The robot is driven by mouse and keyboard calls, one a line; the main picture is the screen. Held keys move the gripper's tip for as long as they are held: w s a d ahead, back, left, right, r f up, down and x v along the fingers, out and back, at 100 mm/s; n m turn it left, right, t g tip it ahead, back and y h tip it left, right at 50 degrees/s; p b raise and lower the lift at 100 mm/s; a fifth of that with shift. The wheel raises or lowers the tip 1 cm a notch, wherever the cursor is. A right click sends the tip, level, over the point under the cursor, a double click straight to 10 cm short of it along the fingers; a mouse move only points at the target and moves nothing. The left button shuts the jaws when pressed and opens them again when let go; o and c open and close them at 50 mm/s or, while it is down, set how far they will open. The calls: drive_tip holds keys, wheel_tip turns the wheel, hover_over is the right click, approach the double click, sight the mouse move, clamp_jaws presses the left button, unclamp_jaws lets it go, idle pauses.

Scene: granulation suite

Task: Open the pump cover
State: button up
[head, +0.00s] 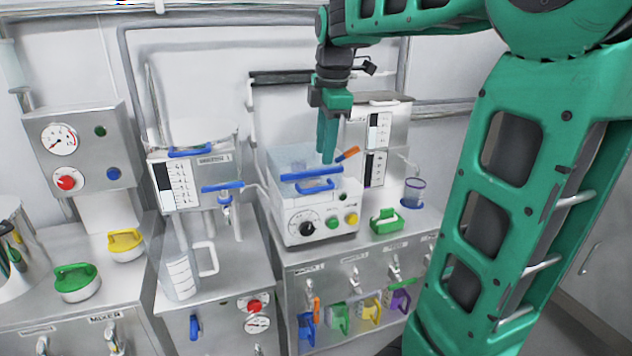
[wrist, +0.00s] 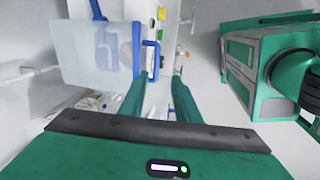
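The pump is a white box (head: 322,217) with a dial and coloured buttons, at the middle of the head view. Its clear cover (head: 283,158) sits on top, with a blue bar along the front edge and a blue handle (head: 316,187) at the front. In the wrist view the cover (wrist: 92,52) is a translucent panel at left, and the blue handle (wrist: 149,60) lies beyond the fingertips, in line with the gap between them. My gripper (head: 328,158) points down over the right part of the cover. Its fingers (wrist: 160,88) are apart and nothing shows between them.
A green-handled block (head: 386,222) and a blue-rimmed beaker (head: 413,193) stand right of the pump. An orange-handled item (head: 347,153) is close beside my fingers. A clear jug (head: 180,272) stands on the left bench. Coloured pieces hang below the pump's bench front.

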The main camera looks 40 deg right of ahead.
sight(319, 188)
drive_tip(key=shift+n, duration=0.4)
drive_tip(key=w+f, duration=0.1)
drive_tip(key=f, duration=0.2)
drive_tip(key=w+f, duration=0.1)
drive_tip(key=f, duration=0.6)
drive_tip(key=shift+w+d+f, duration=0.1)
drive_tip(key=shift+w+d, duration=0.15)
drive_tip(key=shift+w, duration=0.15)
clamp_jaws()
